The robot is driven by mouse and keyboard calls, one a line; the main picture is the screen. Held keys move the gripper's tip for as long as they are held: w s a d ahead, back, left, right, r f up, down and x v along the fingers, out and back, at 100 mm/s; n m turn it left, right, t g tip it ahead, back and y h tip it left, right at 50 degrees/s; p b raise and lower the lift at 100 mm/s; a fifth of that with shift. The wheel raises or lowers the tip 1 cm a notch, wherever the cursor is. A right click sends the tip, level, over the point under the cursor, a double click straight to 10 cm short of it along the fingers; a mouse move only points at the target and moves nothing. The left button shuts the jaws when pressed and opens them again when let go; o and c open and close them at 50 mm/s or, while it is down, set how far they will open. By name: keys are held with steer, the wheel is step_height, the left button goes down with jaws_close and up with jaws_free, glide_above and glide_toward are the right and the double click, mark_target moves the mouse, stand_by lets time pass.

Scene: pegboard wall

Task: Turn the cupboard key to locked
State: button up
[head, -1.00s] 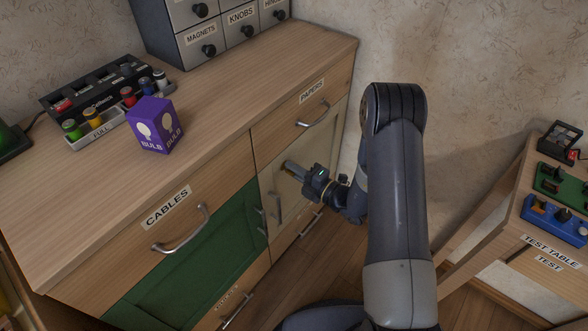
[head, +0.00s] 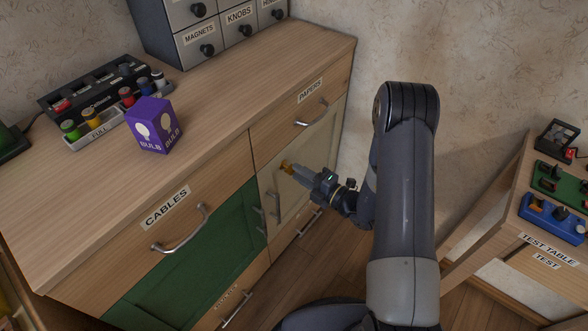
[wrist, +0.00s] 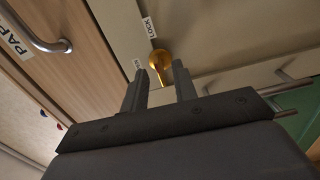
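The brass-gold key (head: 286,165) sticks out of the pale cupboard door (head: 312,150) under the PAPERS drawer. In the wrist view, the key (wrist: 160,62) shows its rounded head just beyond my fingertips. A LOCK label (wrist: 150,25) is on the door near the key, and a second small label (wrist: 138,66) is partly hidden by a finger. I cannot tell for certain which way the key is turned. My gripper (head: 297,171) points at the key; in the wrist view, its fingers (wrist: 159,70) are apart with a gap between them, and nothing is held.
The PAPERS drawer handle (head: 311,114) juts out above the door. Vertical door handles (head: 275,208) stand at the lower left, beside the green door (head: 215,245). A test table (head: 520,235) stands at the right. Open floor lies between.

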mark_target(289, 168)
steer(key=v, duration=0.7)
steer(key=shift+s+d, duration=0.2)
steer(key=shift+d, duration=0.1)
steer(key=shift+a, duration=0.1)
steer(key=x, duration=1)
steer(key=shift+w+a, duration=0.3)
steer(key=shift+s+d, duration=0.1)
steer(key=shift+d, duration=0.05)
